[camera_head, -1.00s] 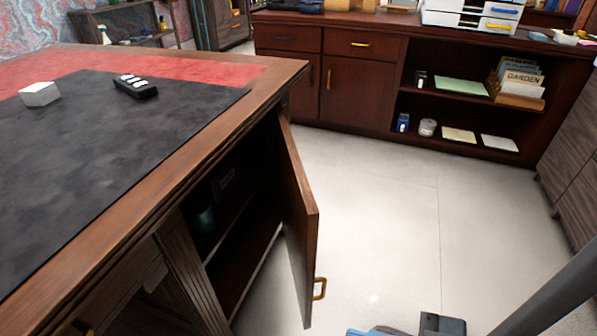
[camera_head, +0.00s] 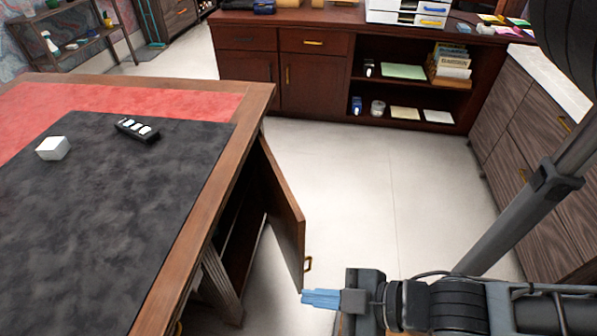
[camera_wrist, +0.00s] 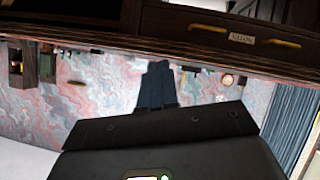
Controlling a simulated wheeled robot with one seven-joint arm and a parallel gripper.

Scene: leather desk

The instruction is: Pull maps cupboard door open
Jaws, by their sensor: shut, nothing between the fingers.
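The wooden cupboard door (camera_head: 283,212) of the leather-topped desk stands swung well open, its free edge toward the lower middle of the head view. A brass handle (camera_head: 308,264) sits on its outer face. The dark cupboard interior (camera_head: 238,225) shows partly behind the door; no maps label is readable. My gripper (camera_head: 306,298) has blue fingers pointing left, shut and empty, just below the handle in the picture; I cannot tell whether it touches the door. In the wrist view its fingers (camera_wrist: 157,85) are together, with a labelled drawer front (camera_wrist: 228,28) upside down above them.
A white block (camera_head: 53,148) and a black device (camera_head: 137,131) lie on the desktop (camera_head: 110,220). A dark red cabinet (camera_head: 315,85) stands at the back, grey wood drawers (camera_head: 515,125) at the right. The pale floor (camera_head: 345,190) between is clear.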

